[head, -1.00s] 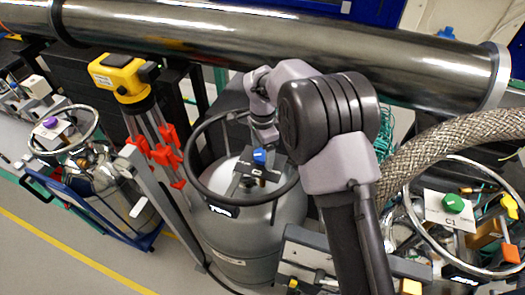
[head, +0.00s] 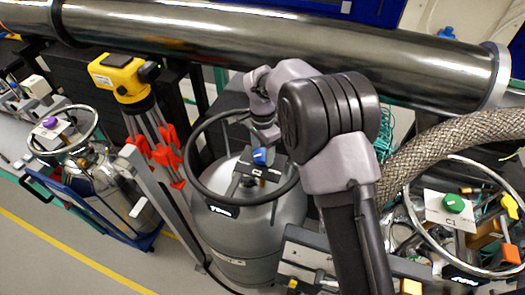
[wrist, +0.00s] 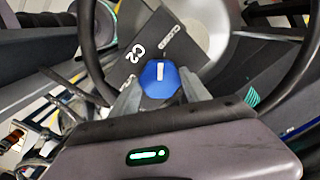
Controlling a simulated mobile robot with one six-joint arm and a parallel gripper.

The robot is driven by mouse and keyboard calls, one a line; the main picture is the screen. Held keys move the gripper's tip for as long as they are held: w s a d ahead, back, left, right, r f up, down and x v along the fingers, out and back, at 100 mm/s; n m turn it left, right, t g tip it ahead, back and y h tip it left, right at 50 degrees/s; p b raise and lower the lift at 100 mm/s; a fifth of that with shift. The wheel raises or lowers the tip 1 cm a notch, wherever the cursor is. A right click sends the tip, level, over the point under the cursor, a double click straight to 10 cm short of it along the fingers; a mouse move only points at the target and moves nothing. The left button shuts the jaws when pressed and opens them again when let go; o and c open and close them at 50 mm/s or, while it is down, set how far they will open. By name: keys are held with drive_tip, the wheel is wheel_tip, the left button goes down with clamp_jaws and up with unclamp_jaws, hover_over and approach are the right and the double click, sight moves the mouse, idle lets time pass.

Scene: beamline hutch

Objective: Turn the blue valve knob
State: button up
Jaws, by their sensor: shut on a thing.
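The blue valve knob (head: 261,158) sits on top of a grey dewar (head: 285,222), inside its dark ring handle. In the wrist view the blue knob (wrist: 158,80) is faceted, with a white mark pointing roughly up the picture. My gripper (wrist: 160,88) is shut on the knob, one finger on each side of it. In the head view my gripper (head: 264,146) comes down on the knob from above and is mostly hidden by my wrist. A dark plate labelled C2 (wrist: 138,50) lies beside the knob.
The dark ring handle (head: 190,160) surrounds my gripper closely. A large dark pipe (head: 270,38) runs above. A green-knob vessel (head: 453,203) and a braided hose (head: 440,140) are at the right. A purple-knob vessel (head: 50,123) and a yellow tripod instrument (head: 118,75) are at the left.

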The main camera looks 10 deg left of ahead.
drive_tip(key=n, duration=0.5)
drive_tip(key=shift+r, duration=0.1)
drive_tip(key=n+p, duration=0.1)
drive_tip(key=n, duration=0.4)
drive_tip(key=shift+n, duration=0.4)
drive_tip(key=n+p, duration=0.1)
drive_tip(key=n, duration=0.4)
drive_tip(key=shift+n, duration=0.3)
drive_tip(key=n+p, duration=0.1)
drive_tip(key=n, duration=0.3)
drive_tip(key=shift+n, duration=0.6)
drive_tip(key=o, duration=1.4)
